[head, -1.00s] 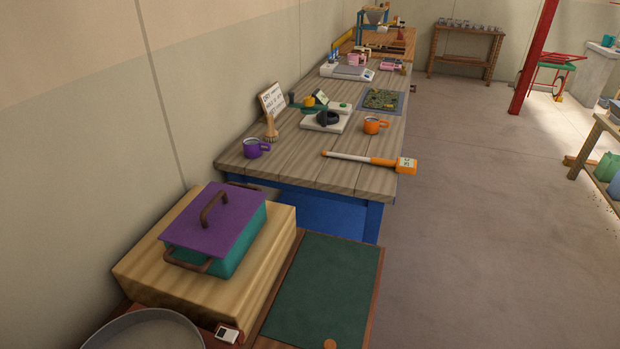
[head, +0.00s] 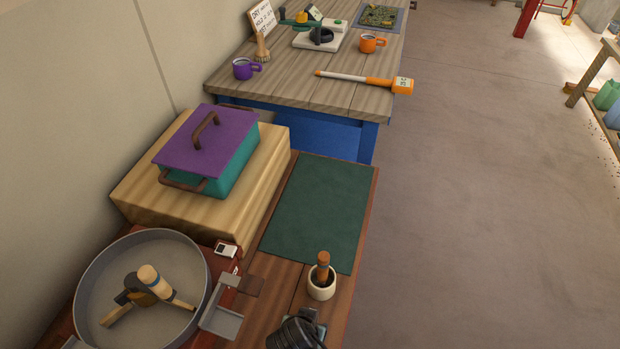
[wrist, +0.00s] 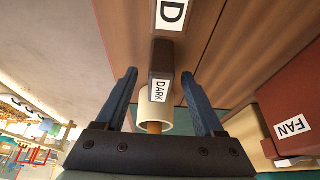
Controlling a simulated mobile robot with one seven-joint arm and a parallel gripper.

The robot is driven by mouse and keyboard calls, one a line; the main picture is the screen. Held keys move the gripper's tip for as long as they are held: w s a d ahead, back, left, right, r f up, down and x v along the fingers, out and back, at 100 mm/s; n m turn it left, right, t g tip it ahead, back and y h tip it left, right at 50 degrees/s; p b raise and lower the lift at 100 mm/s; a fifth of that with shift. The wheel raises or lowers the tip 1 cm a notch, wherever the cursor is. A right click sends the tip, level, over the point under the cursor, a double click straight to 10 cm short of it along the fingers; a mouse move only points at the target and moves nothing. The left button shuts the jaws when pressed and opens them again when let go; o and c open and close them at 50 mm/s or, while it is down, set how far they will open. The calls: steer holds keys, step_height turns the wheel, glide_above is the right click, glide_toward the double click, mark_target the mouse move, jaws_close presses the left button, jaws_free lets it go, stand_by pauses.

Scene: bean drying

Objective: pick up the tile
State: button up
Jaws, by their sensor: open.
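The tile (wrist: 161,62) is a small dark brown block with a white label reading "DARK", in the middle of the wrist view. My gripper (wrist: 158,82) is open, with one dark blue finger on each side of the tile. Gaps show between the fingers and the tile, and I cannot tell how deep it sits between them. A cream cup (wrist: 153,115) with a brown stick lies beyond the tile in that view, partly hidden by it. I cannot make out the tile for sure in the head view.
The cream cup (head: 321,284) stands by the green mat (head: 318,210) in the head view. A round grey pan (head: 95,290) holding a wooden-handled tool is at left. A red box labelled "FAN" (wrist: 288,105) is at right in the wrist view.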

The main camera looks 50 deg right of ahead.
steer(key=shift+x, duration=1.25)
steer(key=shift+w, duration=0.1)
steer(key=shift+c, duration=0.2)
jaws_close()
